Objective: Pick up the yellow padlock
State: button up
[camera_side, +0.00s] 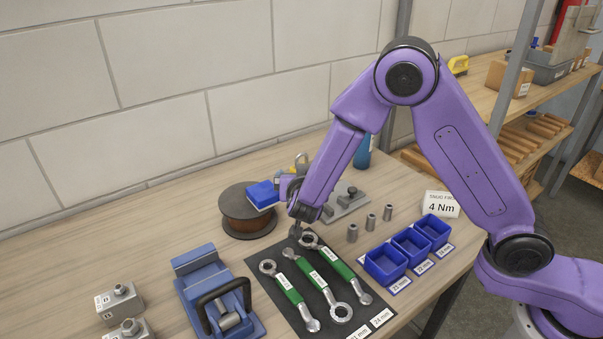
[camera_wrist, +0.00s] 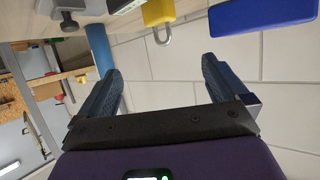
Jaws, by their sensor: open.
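The yellow padlock (camera_wrist: 158,12) is at the top middle of the wrist view, cut off by the upper edge. Its grey shackle points down in this picture, which looks upside down. My gripper (camera_wrist: 157,76) is open, with its two dark blue fingers spread and nothing between them. The padlock is apart from the fingertips, beyond them and roughly in line with the gap. In the side view my wrist is low over the bench beside the spool, and a shackle-like loop shows just behind it. The padlock's body is mostly hidden there.
A grey metal fixture (camera_side: 345,203) and a blue bottle (camera_side: 363,152) stand behind. Wrenches lie on a dark mat (camera_side: 262,274) in front. Blue bins (camera_side: 411,245) are at right.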

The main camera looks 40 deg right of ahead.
jog(key=x, duration=1.2)
jog(key=shift+x, duration=2.65)
jog(key=shift+w+a, duration=0.15)
jog(key=c, duration=1)
jog(key=shift+r, duration=0.1)
jog(key=c, duration=0.3)
jog(key=shift+r, duration=0.1)
